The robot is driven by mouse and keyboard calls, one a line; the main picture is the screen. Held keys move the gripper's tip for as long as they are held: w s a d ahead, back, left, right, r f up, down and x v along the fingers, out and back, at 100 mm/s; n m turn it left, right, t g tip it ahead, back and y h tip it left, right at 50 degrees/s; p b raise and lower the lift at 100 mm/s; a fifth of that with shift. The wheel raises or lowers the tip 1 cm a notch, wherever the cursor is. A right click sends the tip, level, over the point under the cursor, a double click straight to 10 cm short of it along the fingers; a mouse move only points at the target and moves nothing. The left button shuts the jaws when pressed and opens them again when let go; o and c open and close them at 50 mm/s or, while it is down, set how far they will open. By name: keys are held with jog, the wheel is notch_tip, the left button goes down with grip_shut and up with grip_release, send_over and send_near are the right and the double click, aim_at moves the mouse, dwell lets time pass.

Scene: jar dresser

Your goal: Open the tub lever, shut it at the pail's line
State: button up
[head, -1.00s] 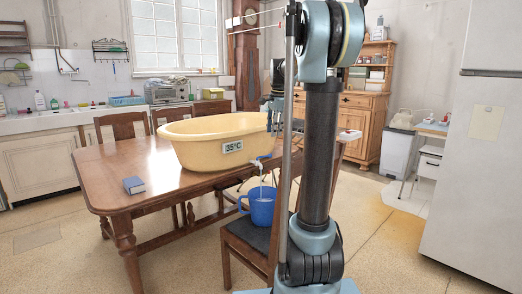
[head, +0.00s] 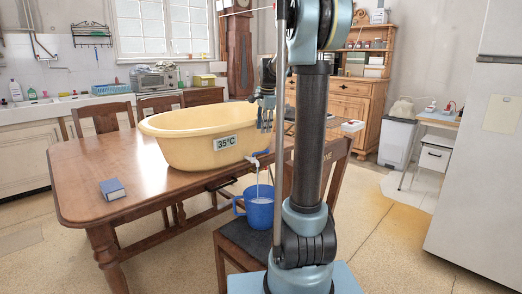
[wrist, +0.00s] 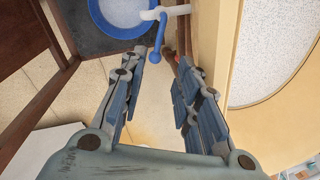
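The cream-yellow tub (head: 180,150) with a "35°C" label stands on the table's right end. Its white tap has a blue lever (head: 257,154). A thin stream of water runs from the tap into the blue pail (head: 261,210) on the chair. The pail's line cannot be made out. In the wrist view, pale water shows inside the pail (wrist: 92,17), and the lever (wrist: 157,42) lies just beyond my fingertips. My gripper (wrist: 160,65) is open, with nothing between its fingers. In the head view my gripper (head: 265,118) hangs at the tub's right end, above the lever.
The pail's chair (head: 228,248) stands close to my arm. A white fridge (head: 480,190) is at the right. Open floor lies between the fridge and chair.

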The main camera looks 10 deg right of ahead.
aim_at(262, 152)
jog(key=f, duration=0.4)
jog(key=w+f, duration=0.1)
jog(key=f, duration=0.2)
jog(key=w+f, duration=0.1)
jog(key=f, duration=0.3)
jog(key=shift+a+f, duration=0.2)
jog(key=shift+f, duration=0.15)
jog(key=shift+c, duration=0.6)
grip_shut()
